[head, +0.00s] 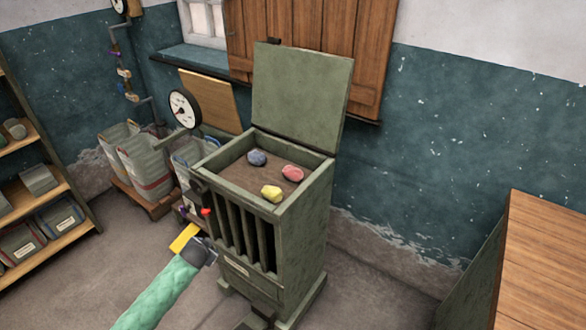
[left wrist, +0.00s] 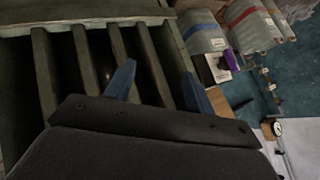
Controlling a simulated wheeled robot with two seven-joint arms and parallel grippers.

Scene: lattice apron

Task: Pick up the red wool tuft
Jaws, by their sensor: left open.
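The red wool tuft (head: 292,173) lies at the right in the open top tray of a green slatted cabinet (head: 228,190). A blue-grey tuft (head: 257,158) lies to its left, further back, and a yellow tuft (head: 271,193) lies nearer the front. The tufts are apart from one another. My left gripper (head: 205,247) is low in front of the cabinet's slatted front, below the tray and away from the tufts. In the left wrist view its two blue fingers (left wrist: 160,88) are apart, with nothing seen between them and slats beyond. My right gripper is not in view.
The cabinet's raised lid (head: 300,95) stands upright behind the tray. A dial gauge (head: 184,108) and a red knob (head: 206,211) are at its left side. Bins (head: 145,165) stand further left. A wooden-topped counter (head: 545,265) is at the right.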

